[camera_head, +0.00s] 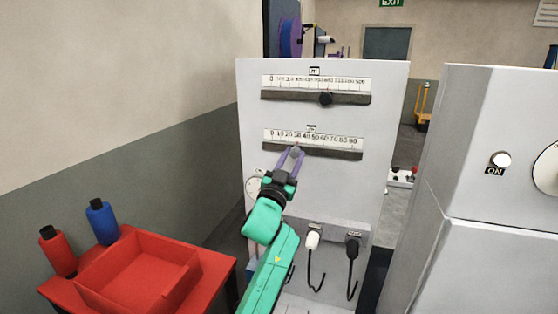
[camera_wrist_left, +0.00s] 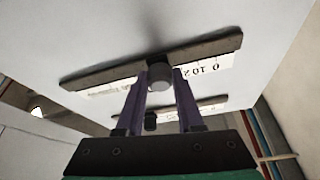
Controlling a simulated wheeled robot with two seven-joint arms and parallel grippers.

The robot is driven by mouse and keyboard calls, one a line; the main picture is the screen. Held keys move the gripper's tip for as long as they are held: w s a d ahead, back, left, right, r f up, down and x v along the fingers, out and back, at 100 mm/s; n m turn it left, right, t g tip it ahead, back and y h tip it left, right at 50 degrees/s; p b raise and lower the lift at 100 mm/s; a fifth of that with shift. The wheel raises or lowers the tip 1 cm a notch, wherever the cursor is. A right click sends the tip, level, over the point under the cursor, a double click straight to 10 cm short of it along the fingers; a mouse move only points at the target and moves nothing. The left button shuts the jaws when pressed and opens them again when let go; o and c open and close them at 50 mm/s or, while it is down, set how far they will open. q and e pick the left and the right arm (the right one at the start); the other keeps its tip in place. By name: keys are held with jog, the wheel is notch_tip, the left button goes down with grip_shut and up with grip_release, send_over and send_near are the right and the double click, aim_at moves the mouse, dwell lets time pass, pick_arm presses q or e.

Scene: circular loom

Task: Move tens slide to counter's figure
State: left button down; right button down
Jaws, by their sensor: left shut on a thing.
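The tens slide has a grey round knob (camera_head: 295,151) on a dark rail (camera_head: 335,154) under a white scale marked 0 to 90. The knob stands at about the 30 mark, though the fingers make this hard to read exactly. My left gripper (camera_head: 291,157) comes from below, its purple fingers shut on the knob. In the left wrist view the knob (camera_wrist_left: 160,76) sits between the two fingertips. A round dial (camera_head: 253,186) on the panel is partly hidden by my gripper. I cannot make out a counter's figure. My right gripper is not in view.
The hundreds slide's black knob (camera_head: 326,98) is on the rail above. Hooks (camera_head: 313,241) hang low on the panel (camera_head: 390,90). A grey cabinet (camera_head: 500,120) with an ON button stands right.

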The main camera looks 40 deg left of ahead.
pick_arm(q)
jog(key=c, duration=0.5)
grip_release()
jog(key=shift+a, duration=0.1)
jog(key=shift+c, duration=0.2)
jog(key=shift+s, duration=0.1)
jog(key=b+v, duration=0.5)
jog(key=v, duration=0.9)
jog(key=shift+s, duration=0.2)
